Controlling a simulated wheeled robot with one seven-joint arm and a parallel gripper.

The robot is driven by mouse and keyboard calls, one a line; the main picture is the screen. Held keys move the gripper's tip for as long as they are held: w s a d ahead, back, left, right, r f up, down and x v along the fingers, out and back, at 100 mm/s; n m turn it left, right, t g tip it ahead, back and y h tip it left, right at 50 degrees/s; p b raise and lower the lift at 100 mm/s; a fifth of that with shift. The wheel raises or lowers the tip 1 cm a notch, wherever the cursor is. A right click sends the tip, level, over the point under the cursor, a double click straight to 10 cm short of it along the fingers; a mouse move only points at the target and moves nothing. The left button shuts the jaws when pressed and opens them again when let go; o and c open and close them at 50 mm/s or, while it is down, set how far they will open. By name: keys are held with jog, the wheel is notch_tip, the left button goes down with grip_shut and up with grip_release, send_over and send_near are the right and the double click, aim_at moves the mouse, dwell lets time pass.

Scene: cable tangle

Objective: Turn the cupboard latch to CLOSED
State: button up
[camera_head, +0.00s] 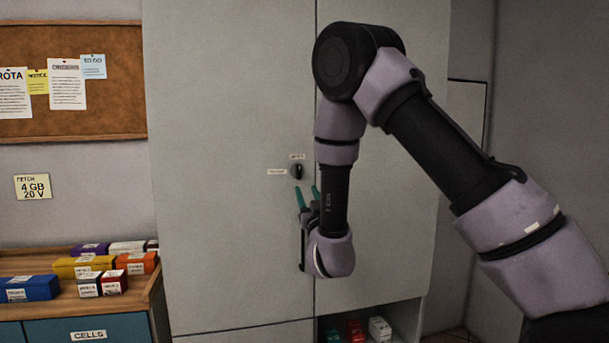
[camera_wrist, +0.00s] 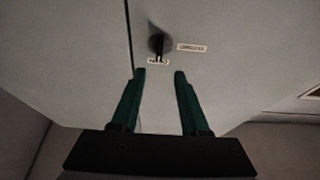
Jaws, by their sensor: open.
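The cupboard (camera_head: 230,100) is a tall pale grey unit with two doors. Its latch (camera_head: 298,171) is a small black knob near the seam between the doors, with one small label above it and one to its left. In the head view the knob looks upright. In the wrist view the latch (camera_wrist: 158,45) lies just beyond the fingertips, roughly between them, with its handle pointing at one label. The label words are too blurred to read. My gripper (camera_head: 308,191) has green fingers, open and empty, just below the latch and apart from it. It also shows in the wrist view (camera_wrist: 160,73).
A wooden-topped bench (camera_head: 150,290) with several coloured boxes stands at the left, with a cork board (camera_head: 120,85) above it. An open shelf (camera_head: 400,315) with boxes is at the cupboard's lower right. The door face around the latch is clear.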

aim_at(299, 171)
jog(key=x, duration=1)
grip_shut()
